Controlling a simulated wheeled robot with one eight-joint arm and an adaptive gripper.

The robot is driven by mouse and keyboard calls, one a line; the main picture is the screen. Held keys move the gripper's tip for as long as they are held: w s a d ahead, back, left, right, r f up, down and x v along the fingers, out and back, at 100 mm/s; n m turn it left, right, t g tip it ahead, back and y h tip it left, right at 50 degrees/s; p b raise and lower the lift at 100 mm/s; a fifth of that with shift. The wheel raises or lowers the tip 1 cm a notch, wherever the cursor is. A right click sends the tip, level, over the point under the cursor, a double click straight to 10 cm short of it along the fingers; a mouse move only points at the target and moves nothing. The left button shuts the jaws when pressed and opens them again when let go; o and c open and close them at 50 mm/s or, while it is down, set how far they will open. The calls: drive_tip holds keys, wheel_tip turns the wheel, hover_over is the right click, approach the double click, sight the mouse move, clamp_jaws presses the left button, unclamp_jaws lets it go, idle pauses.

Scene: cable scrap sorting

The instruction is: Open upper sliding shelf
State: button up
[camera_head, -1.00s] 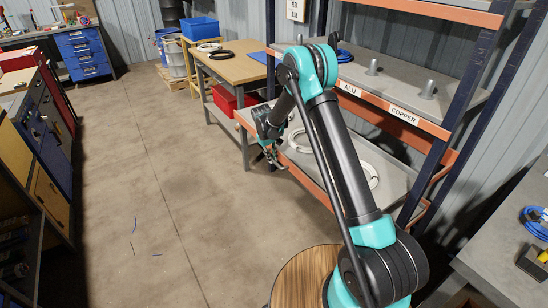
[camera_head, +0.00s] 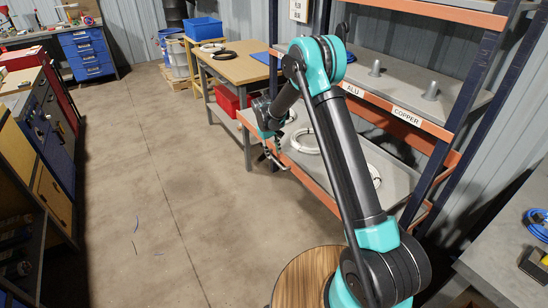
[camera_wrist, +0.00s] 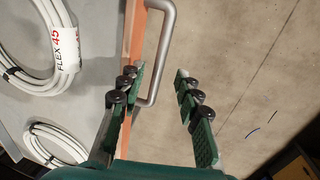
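The rack has an upper grey shelf (camera_head: 395,88) with an orange front edge labelled ALU and COPPER. Below it is a lower grey shelf (camera_head: 393,172) with white cable coils on it. My gripper (camera_head: 268,156) is at the front edge of the lower shelf, near its far left end. In the wrist view, my gripper (camera_wrist: 160,73) is open, with a curved metal handle (camera_wrist: 164,58) between its fingertips in the picture. The handle is fixed to an orange edge (camera_wrist: 134,45). I cannot tell whether the fingers touch the handle.
A white coil marked FLEX 45 (camera_wrist: 28,45) and another white coil (camera_wrist: 55,145) lie beside the handle. A wooden table (camera_head: 240,67) stands beyond the rack, with a red bin (camera_head: 228,99) underneath. Cabinets line the left. The floor between (camera_head: 145,180) is mostly clear.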

wheel_tip(320, 180, up, 8)
drive_tip(key=a, duration=0.1)
drive_tip(key=shift+s+f, duration=0.25)
drive_tip(key=shift+s, duration=0.2)
drive_tip(key=shift+a, duration=0.1)
drive_tip(key=s+d+r+m+t+y, duration=0.15)
drive_tip(key=s+d+r, duration=0.25)
drive_tip(key=s+d, duration=0.45)
drive_tip(key=s+d+r+m, duration=0.2)
drive_tip(key=s+d+r, duration=0.3)
drive_tip(key=s+d, duration=0.3)
drive_tip(key=s+d+f+m, duration=0.2)
drive_tip(key=s+d, duration=0.3)
drive_tip(key=s, duration=0.6)
drive_tip(key=s+d+f+m+t, duration=0.1)
drive_tip(key=s+d+f, duration=0.1)
drive_tip(key=s+d, duration=0.4)
drive_tip(key=s, duration=0.5)
drive_tip(key=shift+m, duration=0.35)
drive_tip(key=shift+o, duration=0.2)
drive_tip(key=shift+f+t, duration=0.1)
drive_tip(key=shift+t, duration=0.15)
